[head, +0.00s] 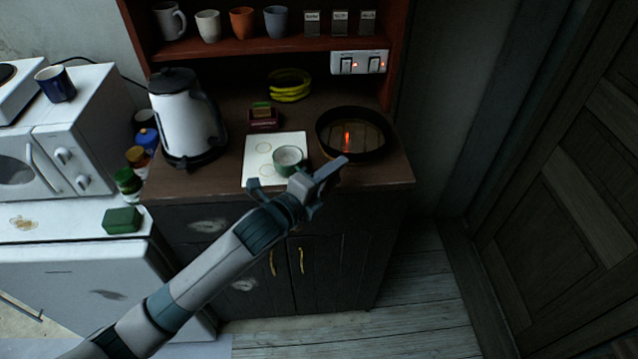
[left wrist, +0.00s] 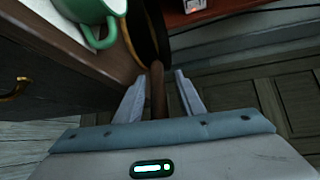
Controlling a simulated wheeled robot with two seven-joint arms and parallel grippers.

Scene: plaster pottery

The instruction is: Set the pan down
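The pan (head: 372,137) is dark and round with a brown inside. It appears to rest flat on the dark countertop (head: 225,180), near its right end. My left gripper (head: 325,178) is at the counter's front edge, just in front of the pan. In the left wrist view, the pan's brown handle (left wrist: 157,85) runs between the two fingers of my left gripper (left wrist: 162,88). Gaps show on both sides of the handle, so the gripper is open around it. In the head view the gripper hides the handle. My right gripper is in neither view.
A green mug (head: 289,160) stands on a white board (head: 262,150) left of the pan; it also shows in the left wrist view (left wrist: 92,15). A white kettle (head: 185,118) stands further left.

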